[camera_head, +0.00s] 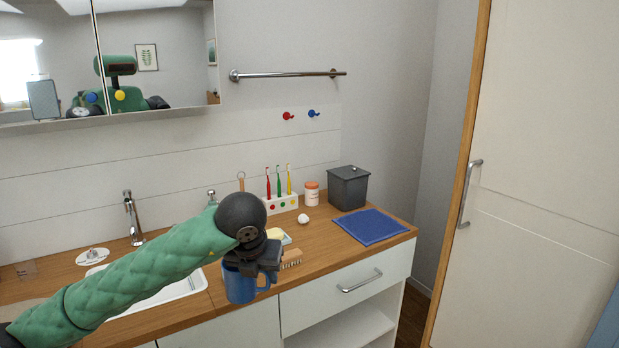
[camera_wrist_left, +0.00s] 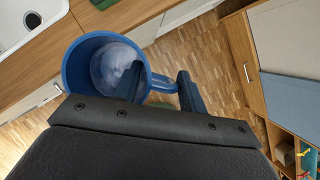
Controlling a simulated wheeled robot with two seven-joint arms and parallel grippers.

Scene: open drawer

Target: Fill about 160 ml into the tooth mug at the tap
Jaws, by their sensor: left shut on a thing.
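The blue tooth mug (camera_head: 240,287) hangs upright or nearly so below my left gripper (camera_head: 262,262), in front of the counter's front edge and right of the sink. My left gripper is shut on the mug at its handle side. The wrist view shows the mug (camera_wrist_left: 72,72) from above, with the gripper's fingers (camera_wrist_left: 160,78) around the handle area. Something pale shows inside the mug; I cannot tell whether it is water. The chrome tap (camera_head: 132,216) stands behind the white sink (camera_head: 187,287), left of the mug. My arm covers part of the sink. My right gripper is not seen.
On the wooden counter (camera_head: 318,240) are a toothbrush holder (camera_head: 282,205), an orange-white jar (camera_head: 312,194), a grey bin (camera_head: 348,188), a white ball (camera_head: 303,218), a brush (camera_head: 291,259) and a blue cloth (camera_head: 370,226). A drawer (camera_head: 345,287) lies below. The mirror cabinet (camera_head: 160,50) hangs above the tap.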

